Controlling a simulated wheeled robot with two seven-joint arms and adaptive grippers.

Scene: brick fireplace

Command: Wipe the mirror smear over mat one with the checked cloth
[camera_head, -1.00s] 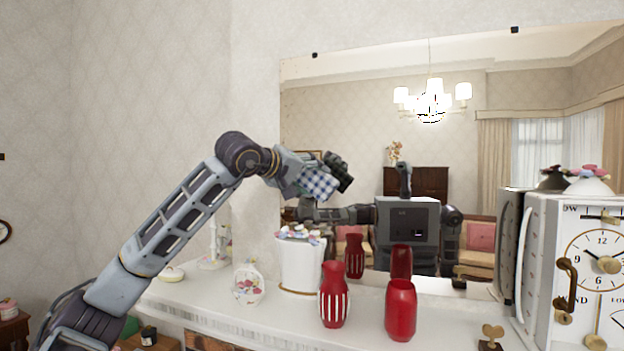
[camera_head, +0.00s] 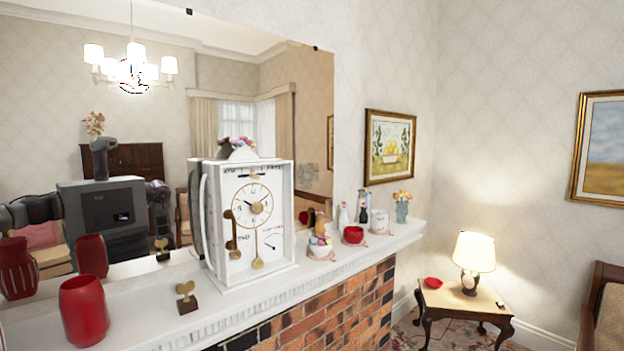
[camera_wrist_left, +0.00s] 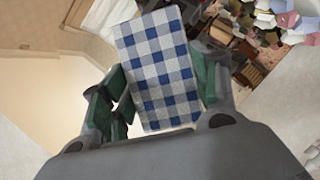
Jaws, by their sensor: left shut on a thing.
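The blue-and-white checked cloth (camera_wrist_left: 158,62) is in the left wrist view. My left gripper (camera_wrist_left: 162,88) is shut on it, with green-padded fingers on both sides. The left gripper is outside the head view. The large mirror (camera_head: 225,75) hangs above the white mantel. A faint greyish patch (camera_head: 308,173) shows near the mirror's lower right, possibly a smear. Below it, small pinkish mats seem to lie under a flowered bowl (camera_head: 321,250), a red bowl (camera_head: 353,235) and a white cup (camera_head: 380,222); I cannot read any numbers. My right gripper is not in view.
A tall white clock (camera_head: 252,215) stands on the mantel (camera_head: 140,305) before the mirror. Left of it are a red vase (camera_head: 84,312) and a small gold heart ornament (camera_head: 186,298). A flower vase (camera_head: 402,208) stands at the mantel's right end. A lamp table (camera_head: 455,300) is beyond.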

